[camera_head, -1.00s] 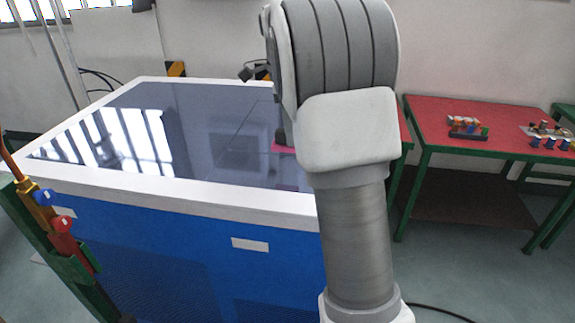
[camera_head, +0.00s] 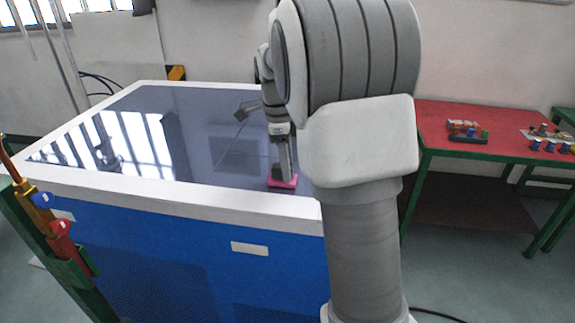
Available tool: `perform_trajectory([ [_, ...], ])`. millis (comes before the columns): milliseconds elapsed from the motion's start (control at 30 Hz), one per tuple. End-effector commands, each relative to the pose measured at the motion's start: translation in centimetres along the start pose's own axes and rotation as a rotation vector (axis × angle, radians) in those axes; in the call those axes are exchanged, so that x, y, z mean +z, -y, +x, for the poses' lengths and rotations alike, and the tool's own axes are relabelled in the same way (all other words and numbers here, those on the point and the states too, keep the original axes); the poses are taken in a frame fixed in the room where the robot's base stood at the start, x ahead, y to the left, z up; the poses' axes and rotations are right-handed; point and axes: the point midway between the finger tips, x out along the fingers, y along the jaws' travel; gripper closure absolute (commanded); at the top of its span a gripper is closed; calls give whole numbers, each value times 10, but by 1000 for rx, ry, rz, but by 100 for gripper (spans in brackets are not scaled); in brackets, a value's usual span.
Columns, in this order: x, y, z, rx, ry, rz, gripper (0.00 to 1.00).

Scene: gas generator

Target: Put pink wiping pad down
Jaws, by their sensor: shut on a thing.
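The pink wiping pad (camera_head: 283,181) is a flat pink slab with a dark grip block on top. It is at the glossy dark top (camera_head: 190,125) of the blue generator cabinet, near the front white rim; contact with the surface looks likely but is hard to confirm. My gripper (camera_head: 281,166) points down and is shut on the pad's dark block. My arm hides the right part of the cabinet top.
A white rim (camera_head: 150,194) borders the cabinet top, which is otherwise bare and reflective. Red tables (camera_head: 480,110) with small parts stand at the right.

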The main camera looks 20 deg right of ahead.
Motion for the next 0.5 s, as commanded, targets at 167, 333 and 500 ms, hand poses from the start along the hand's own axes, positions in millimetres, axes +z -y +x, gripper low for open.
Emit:
perform_trajectory([
  [167, 0, 0, 2, 0, 0, 0, 50],
  [333, 0, 0, 2, 0, 0, 0, 36],
  [500, 0, 0, 2, 0, 0, 0, 36],
])
